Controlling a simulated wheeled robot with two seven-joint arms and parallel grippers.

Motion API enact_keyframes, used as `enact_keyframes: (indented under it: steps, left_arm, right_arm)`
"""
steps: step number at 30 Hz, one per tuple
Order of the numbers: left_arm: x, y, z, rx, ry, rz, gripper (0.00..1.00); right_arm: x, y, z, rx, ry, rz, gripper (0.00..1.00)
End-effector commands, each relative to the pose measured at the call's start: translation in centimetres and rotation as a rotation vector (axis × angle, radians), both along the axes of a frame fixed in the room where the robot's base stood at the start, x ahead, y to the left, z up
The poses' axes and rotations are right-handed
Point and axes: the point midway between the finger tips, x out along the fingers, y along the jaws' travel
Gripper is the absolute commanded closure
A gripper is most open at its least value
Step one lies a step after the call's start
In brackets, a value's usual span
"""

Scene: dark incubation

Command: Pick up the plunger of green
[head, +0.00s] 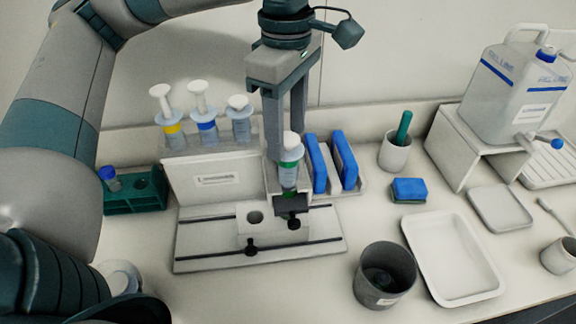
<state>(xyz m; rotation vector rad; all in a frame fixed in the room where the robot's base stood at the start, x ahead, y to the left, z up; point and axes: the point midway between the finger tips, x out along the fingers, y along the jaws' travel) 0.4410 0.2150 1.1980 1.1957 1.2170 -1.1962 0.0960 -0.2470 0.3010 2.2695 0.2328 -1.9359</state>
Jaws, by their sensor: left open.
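The green-banded syringe (288,176) stands upright at the fixture (200,258), behind its black clamp block. Its white plunger (291,139) points up, with the pale flange just below. My left gripper (286,148) points down over it with its fingers apart. The fingers are beside and behind the plunger top in the picture; I cannot tell whether they touch it. Three other syringes, with a yellow band (173,129), a blue band (207,126) and no clear band (240,122), stand in the white rack (212,181). My right gripper is out of view.
Blue upright pieces (317,164) stand close right of the syringe. A teal rack (133,207) with a blue-capped vial is at left. A grey cup (384,276), white tray (452,252), sponge (408,190) and jug (517,90) are to the right.

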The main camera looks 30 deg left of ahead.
Motion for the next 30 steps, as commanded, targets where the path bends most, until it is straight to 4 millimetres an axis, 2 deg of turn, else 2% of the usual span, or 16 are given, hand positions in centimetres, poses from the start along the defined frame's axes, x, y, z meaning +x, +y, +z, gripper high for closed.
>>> enact_keyframes:
  steps: [9,15,27,30]
  left_arm:
    - [-0.1,0.1,-3.9,0.002,0.003,0.0,0.51]
    - [0.0,0.0,-4.8,0.0,0.0,-0.001,0.51]
    - [0.0,0.0,-4.8,0.0,0.0,-0.001,0.51]
    - [0.0,0.0,-4.8,0.0,0.0,-0.001,0.75]
  right_arm:
    - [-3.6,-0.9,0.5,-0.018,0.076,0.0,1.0]
    - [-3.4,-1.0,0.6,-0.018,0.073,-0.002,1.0]
    - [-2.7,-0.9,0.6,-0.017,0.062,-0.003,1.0]
    - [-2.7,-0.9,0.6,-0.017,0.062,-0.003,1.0]
